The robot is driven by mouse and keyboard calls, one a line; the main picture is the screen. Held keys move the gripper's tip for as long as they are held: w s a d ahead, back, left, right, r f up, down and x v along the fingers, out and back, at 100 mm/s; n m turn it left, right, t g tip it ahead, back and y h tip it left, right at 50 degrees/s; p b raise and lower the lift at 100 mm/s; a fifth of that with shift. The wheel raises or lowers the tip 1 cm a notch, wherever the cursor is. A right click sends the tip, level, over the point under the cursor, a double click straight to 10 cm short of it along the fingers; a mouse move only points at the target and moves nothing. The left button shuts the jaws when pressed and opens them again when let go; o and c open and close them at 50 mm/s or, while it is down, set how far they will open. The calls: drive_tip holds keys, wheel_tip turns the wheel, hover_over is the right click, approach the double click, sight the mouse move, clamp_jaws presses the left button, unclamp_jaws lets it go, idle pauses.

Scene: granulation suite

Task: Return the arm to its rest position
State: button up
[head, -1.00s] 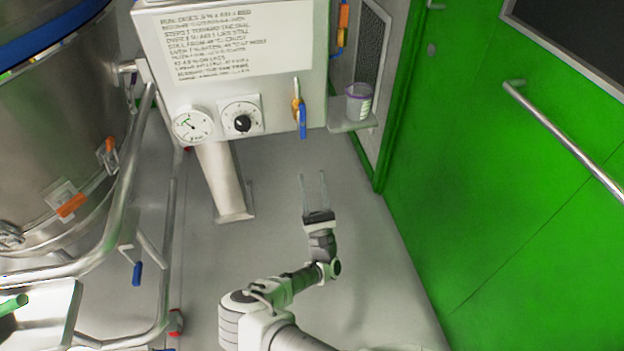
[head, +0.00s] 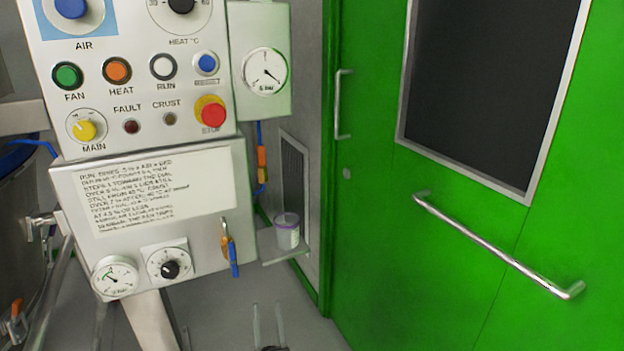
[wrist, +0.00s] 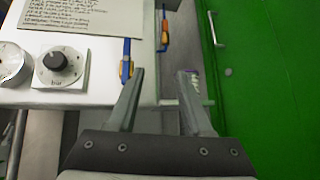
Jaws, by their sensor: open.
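My gripper (head: 268,325) shows at the bottom edge of the head view, with only its two thin fingers and a bit of its dark body in sight. The fingers stand apart with nothing between them. In the wrist view my gripper (wrist: 160,100) also points forward, open and empty. It is in front of the panel's lower part, near the blue-handled valve (head: 231,257) and the small shelf (head: 285,250). The rest of my arm is out of the head view.
A control panel (head: 130,90) with buttons, gauges and an instruction sheet (head: 160,190) stands at the left. A cup with a purple rim (head: 287,232) sits on the shelf. A green door (head: 400,270) with a metal bar (head: 490,243) fills the right. Grey floor shows below the panel.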

drive_tip(key=w+d+r+m+g+h, duration=0.1)
drive_tip(key=d+r+m+g+h, duration=0.5)
drive_tip(key=d+m+h, duration=0.6)
drive_tip(key=w+d+r+m+g+h, duration=0.1)
drive_tip(key=d+r+m+g+h, duration=0.4)
drive_tip(key=d+m+g+h, duration=0.65)
drive_tip(key=s+d+r+m+g+y, duration=0.4)
drive_tip(key=s+d+m+g+y, duration=0.2)
drive_tip(key=s+d+m+g, duration=0.45)
drive_tip(key=s+a+r+m+t+y, duration=0.2)
drive_tip(key=s+a+r+t+y, duration=0.15)
drive_tip(key=s+r+y, duration=0.4)
drive_tip(key=s+a+r+m+t+y, duration=0.1)
drive_tip(key=s+a+r+t+y, duration=0.3)
drive_tip(key=s, duration=0.6)
wheel_tip(320, 180, up, 26)
drive_tip(key=p, duration=2.5)
drive_tip(key=shift+a+r+g+p, duration=0.15)
drive_tip(key=shift+r+g+p, duration=0.1)
drive_tip(key=shift+g+p, duration=0.15)
drive_tip(key=shift+a, duration=0.1)
